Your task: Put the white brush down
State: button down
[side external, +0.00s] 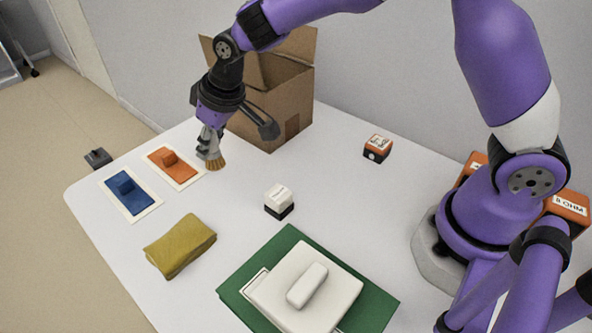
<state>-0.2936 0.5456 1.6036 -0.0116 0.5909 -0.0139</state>
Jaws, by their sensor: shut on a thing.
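My gripper (207,141) points down over the far left part of the white table and is shut on a small brush. The brush (213,162) shows tan bristles pointing down; its handle is mostly hidden by the fingers, so its colour is hard to tell. The bristle tips are close to the table (235,190), just right of the orange piece on its pale card (192,181). I cannot tell whether they touch the surface.
An open cardboard box (290,105) stands behind the gripper. A blue piece (128,191), mustard cloth (180,246), white-and-black block (279,203) and orange-and-black block (377,149) lie around. A green mat (372,308) bears white slabs. Table centre has free room.

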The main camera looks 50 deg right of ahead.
aim_at(215, 156)
jog(key=shift+f, duration=1.75)
jog(key=shift+f, duration=0.15)
jog(key=c, duration=0.6)
grip_release()
jog(key=shift+s+r, duration=0.15)
jog(key=shift+r, duration=0.35)
jog(key=v, duration=1.1)
jog(key=s+d+r+m, duration=0.1)
jog(key=s+d, duration=0.4)
jog(key=s, duration=0.3)
jog(key=s+d+r+m+t+h, duration=0.1)
jog(key=s+d+r+m, duration=0.1)
jog(key=s+d, duration=0.4)
jog(key=s, duration=0.3)
jog(key=shift+s+d+m, duration=0.2)
jog(key=shift+d+m, duration=0.1)
